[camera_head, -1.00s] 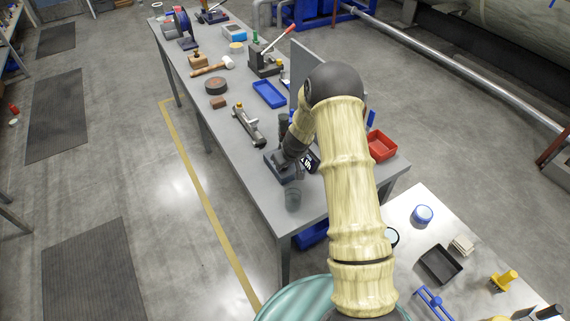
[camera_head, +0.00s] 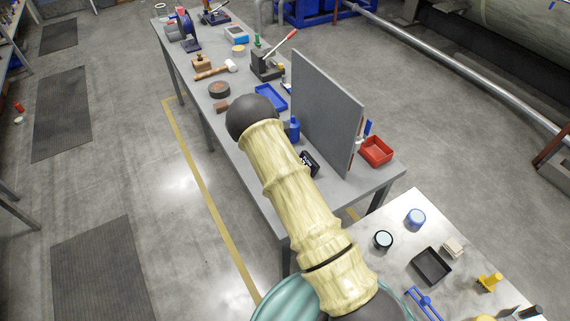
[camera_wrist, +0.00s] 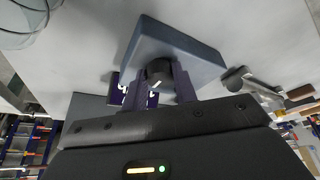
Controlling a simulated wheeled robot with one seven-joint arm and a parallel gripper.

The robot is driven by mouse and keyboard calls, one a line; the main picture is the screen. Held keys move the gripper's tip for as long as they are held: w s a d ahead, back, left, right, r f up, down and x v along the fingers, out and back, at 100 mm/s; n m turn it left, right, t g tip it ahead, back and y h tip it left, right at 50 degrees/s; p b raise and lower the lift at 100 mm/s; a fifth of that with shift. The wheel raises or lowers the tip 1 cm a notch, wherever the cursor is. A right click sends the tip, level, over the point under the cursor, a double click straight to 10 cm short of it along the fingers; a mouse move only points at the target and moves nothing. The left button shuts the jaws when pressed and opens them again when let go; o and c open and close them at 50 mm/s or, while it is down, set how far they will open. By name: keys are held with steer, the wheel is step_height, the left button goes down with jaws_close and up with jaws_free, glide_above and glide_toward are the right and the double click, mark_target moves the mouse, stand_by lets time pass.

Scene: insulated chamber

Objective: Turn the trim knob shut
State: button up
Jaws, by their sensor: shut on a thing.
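The trim knob (camera_wrist: 157,71) is a dark round knob with a white mark. It sits on the side of a blue-grey block (camera_wrist: 172,45) in the wrist view. My gripper (camera_wrist: 159,82) has its two dark fingers on either side of the knob, closed on it. The fingers partly cover the block's lower edge. In the head view my arm hides the block, the knob and my gripper.
A black box with white lettering (camera_head: 309,163) stands on the workbench by my arm. A tall grey panel (camera_head: 325,110) and a red bin (camera_head: 376,151) are to the right.

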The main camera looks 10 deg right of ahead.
steer(key=m+g+h, duration=0.1)
steer(key=m, duration=0.2)
steer(key=shift+w+a+f, duration=0.1)
steer(key=shift+a, duration=0.05)
steer(key=m+b, duration=0.2)
steer(key=m+g+h+b, duration=0.1)
steer(key=m+b, duration=0.1)
steer(key=m, duration=0.1)
steer(key=shift+w+f, duration=0.15)
steer(key=shift+f, duration=0.05)
steer(key=m+g+b, duration=0.1)
steer(key=m+b, duration=0.1)
steer(key=m+g+b, duration=0.1)
steer(key=m+b, duration=0.2)
steer(key=shift+w+g+b, duration=0.1)
steer(key=shift+g+b, duration=0.2)
steer(key=shift+r+m+g+b, duration=0.15)
steer(key=shift+m+g+b, duration=0.2)
steer(key=shift+m+b, duration=0.5)
steer(key=shift+r+m+g+b, duration=0.1)
steer(key=shift+m+g+b, duration=0.3)
steer(key=shift+m, duration=0.85)
steer(key=shift+y, duration=0.3)
steer(key=o, duration=1)
steer(key=shift+w+r, duration=0.1)
steer(key=shift+r, duration=0.05)
steer(key=b+v, duration=0.2)
steer(key=v, duration=1.5)
steer(key=shift+a, duration=0.2)
